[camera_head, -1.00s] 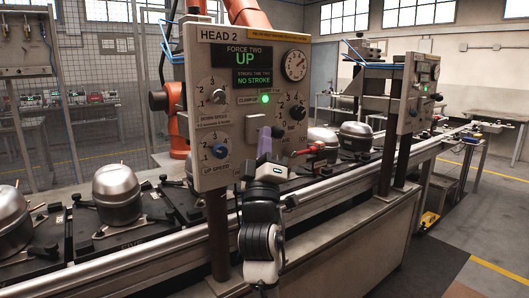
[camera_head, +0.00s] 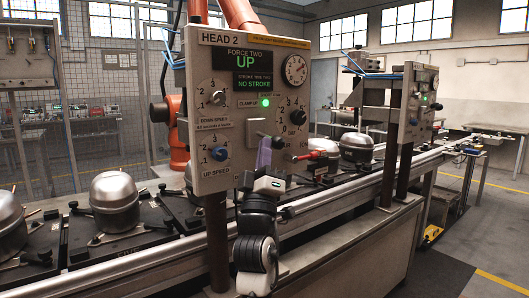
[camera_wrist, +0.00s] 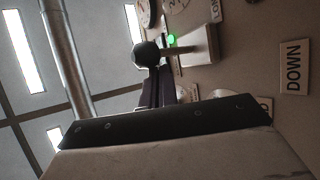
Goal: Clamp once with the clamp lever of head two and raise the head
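The head two panel (camera_head: 245,75) faces me in the head view; its display reads UP and NO STROKE, and the green lamp (camera_head: 265,102) by CLAMP UP is lit. The clamp lever's pale plate (camera_head: 257,127) sits below that lamp. In the wrist view, a lever with a black ball knob (camera_wrist: 147,54) sticks out from a pale plate (camera_wrist: 202,46). My gripper (camera_head: 268,145) is at the panel's lower part, just below the plate. In the wrist view, its dark fingers (camera_wrist: 158,88) end close to the knob. I cannot tell whether they touch it or how far apart they are.
A red-handled part (camera_head: 312,156) juts out to the right of my gripper. The conveyor rail (camera_head: 330,196) runs below the panel, with compressors (camera_head: 115,192) on pallets behind it. A second panel (camera_head: 420,103) stands farther right. Open floor lies at front right.

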